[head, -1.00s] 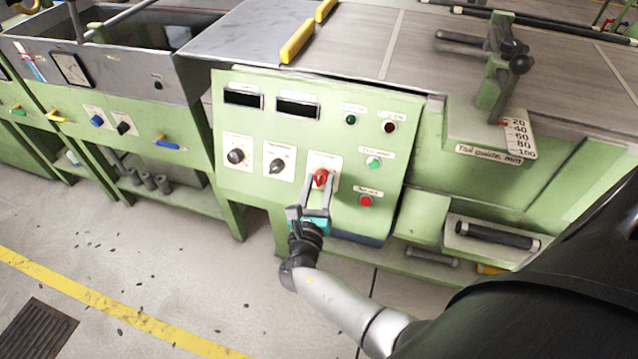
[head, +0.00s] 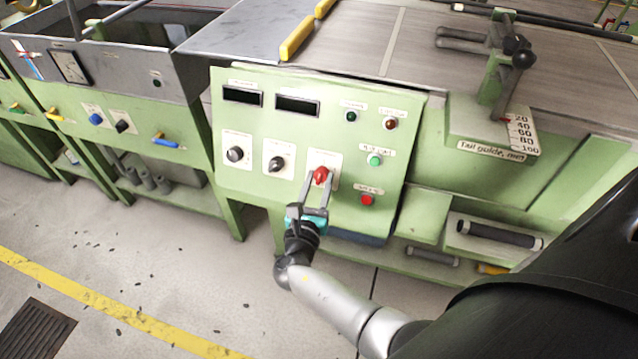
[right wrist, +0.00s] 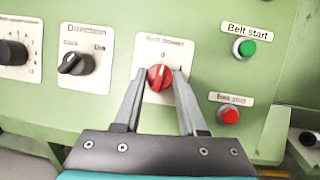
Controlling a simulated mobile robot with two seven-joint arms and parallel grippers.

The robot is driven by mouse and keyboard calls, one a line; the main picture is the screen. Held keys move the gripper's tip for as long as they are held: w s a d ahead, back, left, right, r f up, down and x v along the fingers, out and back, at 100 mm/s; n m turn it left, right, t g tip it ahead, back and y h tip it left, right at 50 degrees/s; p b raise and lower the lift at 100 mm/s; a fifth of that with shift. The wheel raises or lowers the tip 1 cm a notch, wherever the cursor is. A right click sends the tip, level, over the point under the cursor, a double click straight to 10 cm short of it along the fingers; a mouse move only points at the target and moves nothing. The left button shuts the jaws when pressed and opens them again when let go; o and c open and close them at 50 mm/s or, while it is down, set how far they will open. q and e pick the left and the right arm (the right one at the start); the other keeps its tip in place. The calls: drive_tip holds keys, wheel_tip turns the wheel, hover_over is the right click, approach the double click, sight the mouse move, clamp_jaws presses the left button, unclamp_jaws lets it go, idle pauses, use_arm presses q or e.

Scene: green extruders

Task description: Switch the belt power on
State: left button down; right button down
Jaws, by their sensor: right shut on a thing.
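The belt power switch is a red rotary knob (head: 320,175) on a white plate on the green control panel. In the right wrist view, the red knob (right wrist: 160,77) sits below a "0" mark, its pale line pointing up and slightly right. My right gripper (head: 317,181) comes from below, and its two grey fingers close on the knob's sides. The fingers (right wrist: 158,80) hide part of the plate, so any other position marks are hard to read. My left gripper is not in view.
A black direction knob (right wrist: 76,63) is to the left. The green belt start button (right wrist: 244,48) and a red button (right wrist: 228,116) are close on the right. An amber-red lamp (head: 389,124) is above them. The tail guide lever (head: 505,75) stands at the right.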

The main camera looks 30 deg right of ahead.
drive_tip(key=m+b, duration=0.1)
drive_tip(key=m, duration=0.1)
drive_tip(key=m+g+h+b, duration=0.1)
drive_tip(key=m, duration=0.1)
drive_tip(key=shift+w+a+f, duration=0.1)
drive_tip(key=shift+f, duration=0.05)
drive_tip(key=m+g+b, duration=0.1)
drive_tip(key=m, duration=0.1)
drive_tip(key=m+g+h+b, duration=0.1)
drive_tip(key=m, duration=0.2)
drive_tip(key=shift+w+a+m+g, duration=0.1)
drive_tip(key=shift+m+g, duration=0.2)
drive_tip(key=shift+m, duration=0.5)
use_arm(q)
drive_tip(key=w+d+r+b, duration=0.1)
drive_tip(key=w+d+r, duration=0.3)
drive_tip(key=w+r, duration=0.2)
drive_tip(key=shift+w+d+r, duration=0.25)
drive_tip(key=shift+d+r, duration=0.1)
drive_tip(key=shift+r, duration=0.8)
use_arm(e)
drive_tip(key=shift+m+g+h, duration=0.3)
drive_tip(key=shift+m+g, duration=0.5)
drive_tip(key=shift+m, duration=0.6)
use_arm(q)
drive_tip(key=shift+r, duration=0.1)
use_arm(e)
drive_tip(key=shift+w+r+m, duration=0.1)
drive_tip(key=shift+r+m, duration=0.1)
drive_tip(key=shift+m, duration=0.1)
